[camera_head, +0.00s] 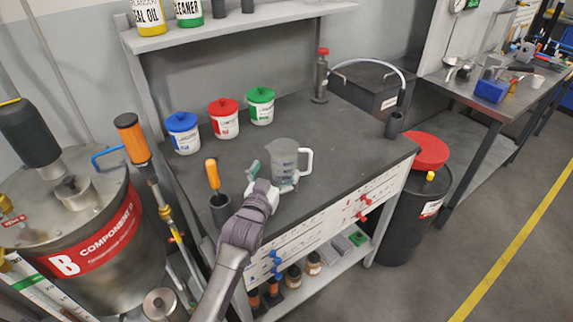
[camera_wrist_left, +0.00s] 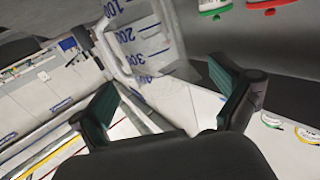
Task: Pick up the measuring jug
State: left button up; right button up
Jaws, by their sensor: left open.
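The measuring jug (camera_head: 284,160) is clear plastic with a white handle on its right side and stands upright on the dark workbench (camera_head: 330,135). My left gripper (camera_head: 273,178) is at the jug's near left side, its green-padded fingers close to the jug's lower wall. In the left wrist view the jug (camera_wrist_left: 145,45) lies ahead of the fingers, with blue measuring marks on its wall. The fingers of my left gripper (camera_wrist_left: 165,100) are spread apart there. Whether either finger touches the jug I cannot tell. My right gripper is not in view.
Tubs with blue (camera_head: 183,135), red (camera_head: 223,118) and green (camera_head: 261,105) lids stand behind the jug. A black box (camera_head: 368,90) stands at the back right. The bench right of the jug is clear.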

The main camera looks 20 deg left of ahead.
aim_at(288, 148)
pick_arm(q)
jog(key=shift+w, duration=0.65)
jog(key=w, duration=0.3)
jog(key=w+p, duration=0.1)
jog(key=shift+w+d+r, duration=0.15)
jog(key=shift+d+r, duration=0.05)
jog(key=shift+r, duration=0.05)
jog(key=shift+w, duration=0.4)
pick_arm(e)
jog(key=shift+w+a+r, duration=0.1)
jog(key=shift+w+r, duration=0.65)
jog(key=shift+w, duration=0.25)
pick_arm(q)
jog(key=shift+s, duration=0.1)
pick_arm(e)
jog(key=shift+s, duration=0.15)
pick_arm(q)
jog(key=shift+c, duration=1.2)
jog(key=c, duration=0.8)
jog(key=shift+c, duration=0.3)
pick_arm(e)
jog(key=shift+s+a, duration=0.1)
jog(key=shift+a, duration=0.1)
